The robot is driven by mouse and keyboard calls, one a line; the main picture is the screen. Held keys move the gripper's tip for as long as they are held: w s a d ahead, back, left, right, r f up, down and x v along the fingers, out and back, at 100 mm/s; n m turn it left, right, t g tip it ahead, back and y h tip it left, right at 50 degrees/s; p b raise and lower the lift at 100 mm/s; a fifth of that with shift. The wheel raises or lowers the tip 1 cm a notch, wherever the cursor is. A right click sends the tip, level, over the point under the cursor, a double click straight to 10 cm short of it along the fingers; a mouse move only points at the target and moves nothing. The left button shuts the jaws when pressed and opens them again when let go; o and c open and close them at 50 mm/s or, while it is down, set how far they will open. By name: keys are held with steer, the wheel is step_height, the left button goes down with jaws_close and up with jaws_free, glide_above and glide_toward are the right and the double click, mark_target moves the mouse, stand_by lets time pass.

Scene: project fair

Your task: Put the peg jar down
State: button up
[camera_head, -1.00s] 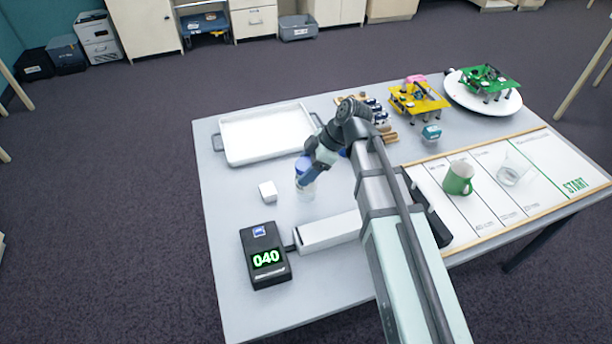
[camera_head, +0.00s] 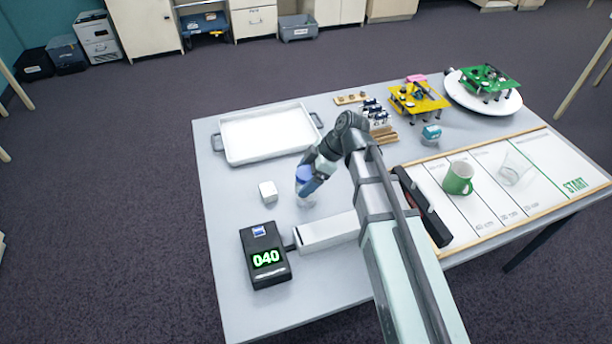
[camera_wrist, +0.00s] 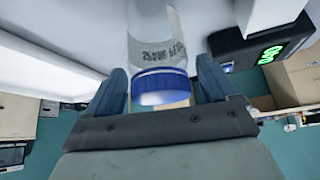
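The peg jar (camera_head: 304,190) is a clear jar with a blue lid, upright over the table left of my arm. My gripper (camera_head: 311,180) comes at it from the right and above, and partly covers it. In the wrist view the jar (camera_wrist: 160,35) shows a printed label, and its blue lid (camera_wrist: 160,87) sits between the two blue fingers of my gripper (camera_wrist: 163,82), one close on each side. My gripper looks shut on the jar. The jar's base is at or very near the table top; I cannot tell whether it touches.
A black display box reading 040 (camera_head: 255,272) and a white bar (camera_head: 325,232) are in front. A green mug (camera_head: 458,179) and glass (camera_head: 512,172) stand right.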

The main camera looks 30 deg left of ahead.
steer(key=shift+r, duration=0.15)
steer(key=v, duration=1.2)
stand_by(0.3)
